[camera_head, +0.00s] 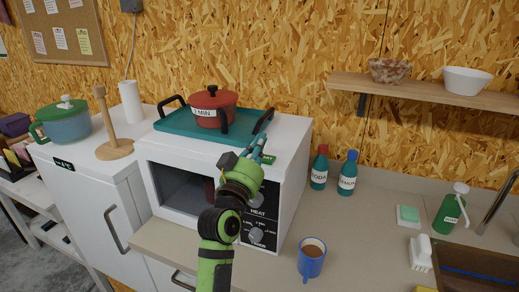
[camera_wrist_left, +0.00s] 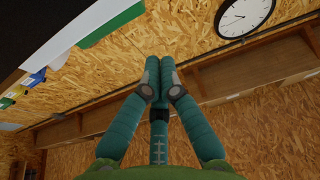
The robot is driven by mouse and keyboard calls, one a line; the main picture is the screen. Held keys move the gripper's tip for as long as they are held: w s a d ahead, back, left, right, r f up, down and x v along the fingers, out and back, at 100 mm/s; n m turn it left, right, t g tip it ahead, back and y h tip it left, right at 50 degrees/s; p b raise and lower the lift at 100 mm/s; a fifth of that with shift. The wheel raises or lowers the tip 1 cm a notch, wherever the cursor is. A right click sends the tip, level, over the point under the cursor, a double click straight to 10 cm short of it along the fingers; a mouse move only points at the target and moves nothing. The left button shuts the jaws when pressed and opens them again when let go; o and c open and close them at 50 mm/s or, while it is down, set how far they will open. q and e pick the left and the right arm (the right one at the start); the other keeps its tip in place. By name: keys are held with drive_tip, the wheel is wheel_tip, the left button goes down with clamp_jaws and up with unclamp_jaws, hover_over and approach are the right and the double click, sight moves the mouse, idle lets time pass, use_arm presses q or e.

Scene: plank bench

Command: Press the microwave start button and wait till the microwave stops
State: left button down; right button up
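The white microwave (camera_head: 293,188) stands on the counter, with a dark window in its front. Something dark reddish shows behind the glass. Its control panel (camera_head: 262,236) has a "HEAT" label and a round knob (camera_head: 256,237); my left arm hides part of it, and I cannot make out a start button. My left gripper (camera_head: 264,148) is in front of the microwave's upper right part, with its teal fingers pointing up. In the left wrist view its fingertips (camera_wrist_left: 157,76) are together with nothing between them. My right gripper is not in view.
A teal tray (camera_head: 174,135) with a red pot (camera_head: 222,98) sits on the microwave. A blue mug (camera_head: 312,262) stands on the counter at the right front. The counter between is clear.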

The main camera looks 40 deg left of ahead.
sight(265, 159)
use_arm(q)
wheel_tip(265, 159, down, 2)
drive_tip(key=shift+w+f, duration=0.1)
drive_tip(key=shift+f, duration=0.85)
drive_tip(key=shift+f, duration=0.15)
